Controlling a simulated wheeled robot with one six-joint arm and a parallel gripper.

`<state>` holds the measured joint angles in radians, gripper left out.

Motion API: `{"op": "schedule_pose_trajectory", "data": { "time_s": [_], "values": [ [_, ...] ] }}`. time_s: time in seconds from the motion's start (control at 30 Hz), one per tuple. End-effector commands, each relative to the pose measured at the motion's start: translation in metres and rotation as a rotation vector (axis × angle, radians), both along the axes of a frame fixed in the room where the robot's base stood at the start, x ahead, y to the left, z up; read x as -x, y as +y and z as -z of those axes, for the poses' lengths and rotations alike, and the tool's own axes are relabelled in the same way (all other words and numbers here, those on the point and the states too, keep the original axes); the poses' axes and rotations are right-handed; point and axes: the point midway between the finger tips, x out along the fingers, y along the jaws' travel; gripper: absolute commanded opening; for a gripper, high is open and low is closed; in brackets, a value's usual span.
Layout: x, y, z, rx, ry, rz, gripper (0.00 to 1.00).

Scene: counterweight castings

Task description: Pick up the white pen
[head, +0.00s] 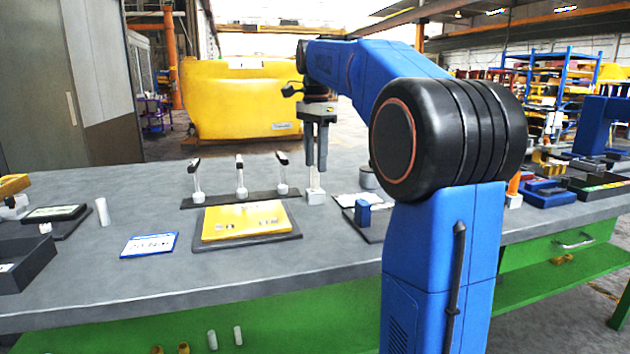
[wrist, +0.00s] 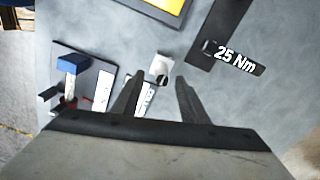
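I cannot tell for certain which thing is the white pen. A plain white cylinder (head: 102,211) stands on the left of the grey workbench (head: 330,255). My gripper (head: 316,168) points straight down over the bench, far right of the standing cylinder. Its fingers are apart and nothing shows held between them. A small white block-like piece (head: 315,196) is on the bench below the fingertips; it shows just beyond them in the wrist view (wrist: 161,68).
A dark rack (head: 240,198) holds several black-topped upright tools left of my gripper; its end label reads 25 Nm in the wrist view. A yellow plate (head: 243,221) lies in front. A blue block (head: 362,212) and grey cup (head: 368,178) are close on the right.

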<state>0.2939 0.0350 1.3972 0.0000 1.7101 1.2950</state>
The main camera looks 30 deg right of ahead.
Motion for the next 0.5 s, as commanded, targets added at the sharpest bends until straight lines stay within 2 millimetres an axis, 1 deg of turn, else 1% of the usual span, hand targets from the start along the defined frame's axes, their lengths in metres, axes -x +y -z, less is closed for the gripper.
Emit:
{"op": "schedule_pose_trajectory", "data": {
  "time_s": [0.17, 0.4, 0.5],
  "values": [
    [-0.001, 0.000, 0.009, 0.000, 0.000, 0.000, 0.40],
    [-0.004, -0.001, 0.041, 0.000, 0.000, 0.000, 0.40],
    [-0.004, -0.001, 0.050, 0.000, 0.000, 0.000, 0.40]
  ]
}}
